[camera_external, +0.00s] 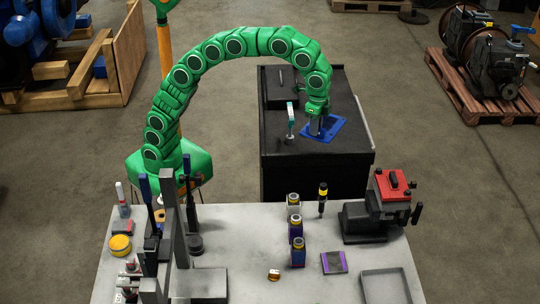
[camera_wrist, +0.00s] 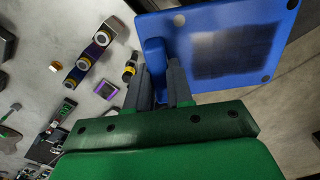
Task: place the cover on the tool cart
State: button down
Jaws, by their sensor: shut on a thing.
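The cover, a flat blue plate (camera_external: 325,130) with an upright blue grip, is held by my gripper (camera_external: 317,127). In the wrist view the cover (camera_wrist: 235,50) extends up and right from my gripper (camera_wrist: 160,82), whose fingers are shut on its blue grip. A dark rectangular patch and dark corner spots show on its face. The tool cart (camera_external: 278,148) is black and stands behind the workbench. In the external view the cover overlaps the right part of the cart top; I cannot tell whether it touches it.
A dark case (camera_external: 290,90) lies at the cart's back left, and a teal-topped tool (camera_external: 290,117) stands left of the cover. The grey workbench (camera_external: 225,225) in front carries bottles, a vise (camera_external: 375,215) and a tray (camera_external: 385,287).

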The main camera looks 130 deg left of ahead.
aim_at(328, 118)
jog(key=s+a+n, duration=0.1)
jog(key=a, duration=0.2)
jog(key=s+a+n, duration=0.1)
jog(key=a, duration=0.3)
jog(key=a+n, duration=0.1)
jog(key=a, duration=0.3)
jog(key=shift+s+a+f, duration=0.15)
jog(key=shift+s, duration=0.25)
jog(key=s+a+f+n, duration=0.1)
jog(key=s+a+n, duration=0.45)
jog(key=a, duration=0.75)
jog(key=shift+m, duration=0.95)
jog(key=shift+s+a+f, duration=0.1)
jog(key=shift+s+f, duration=0.15)
jog(key=shift+f, duration=2.2)
jog(key=shift+s+f, duration=0.2)
jog(key=shift+f, duration=2.25)
jog(key=shift+s+a+f, duration=0.1)
jog(key=shift+s+f, duration=0.15)
jog(key=shift+f, duration=2.2)
jog(key=shift+f, duration=0.1)
jog(key=c, duration=1)
grip_release()
